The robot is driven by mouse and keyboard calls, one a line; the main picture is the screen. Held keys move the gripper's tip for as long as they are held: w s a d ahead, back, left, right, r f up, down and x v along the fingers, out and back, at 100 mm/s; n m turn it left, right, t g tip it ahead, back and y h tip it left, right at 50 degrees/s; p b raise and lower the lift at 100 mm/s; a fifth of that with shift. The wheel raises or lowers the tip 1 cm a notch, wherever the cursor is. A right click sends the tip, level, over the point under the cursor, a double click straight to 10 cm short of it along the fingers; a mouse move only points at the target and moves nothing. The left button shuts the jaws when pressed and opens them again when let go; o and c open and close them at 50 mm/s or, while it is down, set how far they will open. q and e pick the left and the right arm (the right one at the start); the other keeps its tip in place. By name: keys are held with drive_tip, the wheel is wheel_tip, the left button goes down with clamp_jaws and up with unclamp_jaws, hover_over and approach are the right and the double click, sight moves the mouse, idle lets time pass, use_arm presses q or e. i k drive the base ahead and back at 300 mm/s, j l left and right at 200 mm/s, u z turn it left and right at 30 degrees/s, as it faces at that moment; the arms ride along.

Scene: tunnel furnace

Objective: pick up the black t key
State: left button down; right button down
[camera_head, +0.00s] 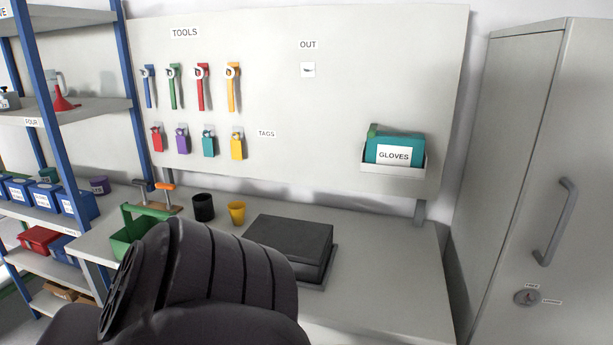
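A T-handled key with a dark, apparently black handle (140,184) stands upright at the back left of the workbench, by the shelf post. Right beside it stands a second T key with an orange handle (165,186). Both seem to stand in a low brown block (160,208), partly hidden by a green carrier. A bulky dark grey link of my own arm fills the lower middle of the view. Neither of my grippers shows.
The green carrier (131,238) stands in front of the keys. A black cup (203,207), a yellow cup (236,213) and a dark grey box (290,244) stand further right on the bench (385,270). A blue-framed shelf is left, a cabinet (515,150) right.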

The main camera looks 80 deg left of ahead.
sight(143, 183)
drive_tip(key=u, duration=3.45)
